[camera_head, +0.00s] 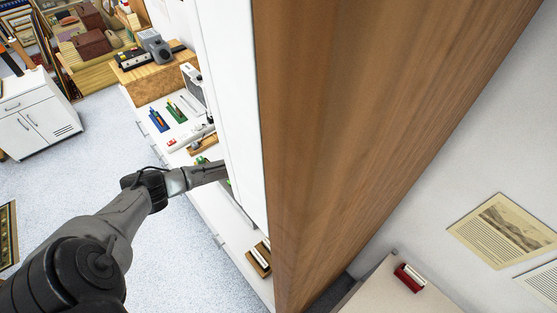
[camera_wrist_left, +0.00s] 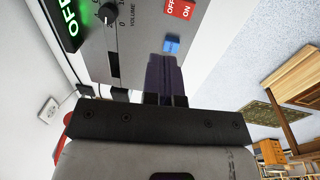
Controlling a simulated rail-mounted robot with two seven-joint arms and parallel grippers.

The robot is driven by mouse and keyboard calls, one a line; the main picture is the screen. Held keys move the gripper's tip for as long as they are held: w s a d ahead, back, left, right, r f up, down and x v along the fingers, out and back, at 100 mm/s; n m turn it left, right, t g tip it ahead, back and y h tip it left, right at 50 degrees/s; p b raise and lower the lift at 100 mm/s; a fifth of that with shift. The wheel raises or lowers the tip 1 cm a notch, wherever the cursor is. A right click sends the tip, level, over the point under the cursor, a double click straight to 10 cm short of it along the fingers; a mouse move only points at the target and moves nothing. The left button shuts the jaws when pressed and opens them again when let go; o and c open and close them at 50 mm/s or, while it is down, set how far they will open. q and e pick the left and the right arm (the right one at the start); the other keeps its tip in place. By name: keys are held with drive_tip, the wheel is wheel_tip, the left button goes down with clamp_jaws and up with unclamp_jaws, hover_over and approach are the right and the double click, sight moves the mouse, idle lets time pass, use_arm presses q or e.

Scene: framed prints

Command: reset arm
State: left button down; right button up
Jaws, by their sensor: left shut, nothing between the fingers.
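My left arm (camera_head: 125,215) comes in from the left in the head view, and its end passes behind a tall white panel. My left gripper (camera_wrist_left: 167,62) shows in the left wrist view, with its dark fingers together and nothing between them. The fingertips are close to a blue button (camera_wrist_left: 171,46) on a grey device (camera_wrist_left: 135,40). I cannot tell whether they touch it. My right gripper is in neither view.
A large wooden panel (camera_head: 370,90) and the white panel (camera_head: 232,90) block much of the head view. A white counter (camera_head: 205,205) with small tools runs beside my arm. A white cabinet (camera_head: 38,115) stands at the left. The speckled floor (camera_head: 100,150) between is clear.

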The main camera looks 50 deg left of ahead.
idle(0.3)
use_arm(q)
drive_tip(key=w+d+r+m+t+y+p, duration=0.1)
drive_tip(key=d+r+m+t, duration=0.2)
drive_tip(key=d+r+m, duration=0.75)
drive_tip(key=w+d+r+m+t+y, duration=0.1)
drive_tip(key=d+r+m+t+y, duration=0.1)
drive_tip(key=d+r+m, duration=0.8)
drive_tip(key=s+d+r+m+t+h+p, duration=0.1)
drive_tip(key=s+d+p, duration=0.15)
drive_tip(key=s, duration=0.35)
drive_tip(key=s+d+r+m+h+p, duration=0.1)
drive_tip(key=s+d, duration=0.2)
drive_tip(key=s, duration=0.2)
drive_tip(key=s+d+f+n+g+p, duration=0.1)
drive_tip(key=s+f, duration=0.1)
drive_tip(key=s, duration=0.4)
drive_tip(key=s+d+f+n+g+h+p, duration=0.1)
drive_tip(key=s+d+f+g, duration=0.1)
drive_tip(key=s, duration=0.5)
drive_tip(key=shift+s+d+f+g, duration=0.25)
drive_tip(key=shift+s+f+g, duration=0.05)
drive_tip(key=shift+f, duration=0.55)
